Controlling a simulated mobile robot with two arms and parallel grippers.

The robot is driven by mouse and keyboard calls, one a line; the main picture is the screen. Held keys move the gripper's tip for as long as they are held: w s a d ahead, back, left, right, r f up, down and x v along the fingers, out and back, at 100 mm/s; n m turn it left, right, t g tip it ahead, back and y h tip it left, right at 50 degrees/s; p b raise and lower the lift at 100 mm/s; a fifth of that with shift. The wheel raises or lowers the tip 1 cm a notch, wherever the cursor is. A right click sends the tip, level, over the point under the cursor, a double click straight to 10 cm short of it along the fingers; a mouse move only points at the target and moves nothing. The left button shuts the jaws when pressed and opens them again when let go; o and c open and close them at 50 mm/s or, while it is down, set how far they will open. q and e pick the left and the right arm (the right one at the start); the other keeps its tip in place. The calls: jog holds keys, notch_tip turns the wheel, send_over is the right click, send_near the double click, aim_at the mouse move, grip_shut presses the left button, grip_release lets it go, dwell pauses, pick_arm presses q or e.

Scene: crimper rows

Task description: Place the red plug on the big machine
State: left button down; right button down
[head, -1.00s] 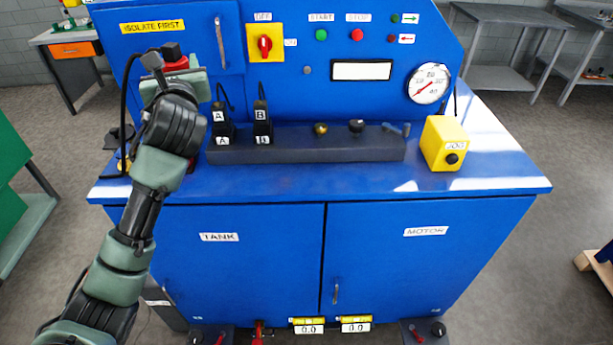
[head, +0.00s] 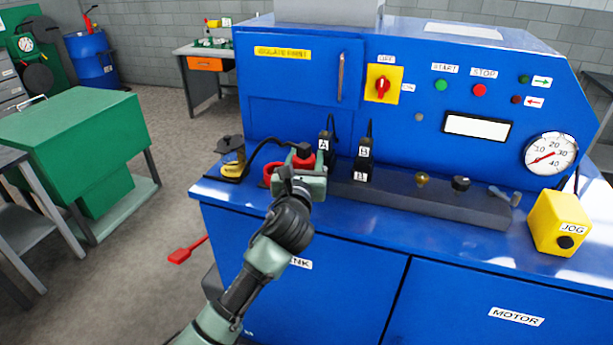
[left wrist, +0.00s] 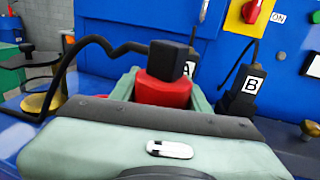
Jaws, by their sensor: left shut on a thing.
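The red plug (head: 303,162) with a black top is between the fingers of my left gripper (head: 307,178), which is shut on it. The left wrist view also shows the red plug (left wrist: 160,91), upright, with its lower part hidden by the gripper. A black cable runs from it to the left. The big machine (head: 300,100) is blue, with a worktop-like ledge (head: 235,200). The gripper is over the ledge's left part, left of the black plugs marked A (head: 325,150) and B (head: 364,165). I cannot tell whether the red plug touches the ledge. My right gripper is not in view.
A red ring-shaped thing (head: 268,175) is just left of the gripper. A yellow and black fitting (head: 233,168) stands at the ledge's left end. A dark rail (head: 420,197) with small knobs and a yellow JOG box (head: 559,222) are to the right. A green table (head: 70,125) stands left.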

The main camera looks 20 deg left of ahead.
pick_arm(q)
jog(key=shift+f, duration=2.55)
jog(key=shift+f+b, duration=0.15)
jog(key=shift+b, duration=0.15)
jog(key=c, duration=0.7)
grip_release()
jog(key=shift+s, duration=0.1)
jog(key=s+d+b, duration=0.1)
jog(key=s+d, duration=0.1)
jog(key=s, duration=0.9)
jog(key=shift+s, duration=0.35)
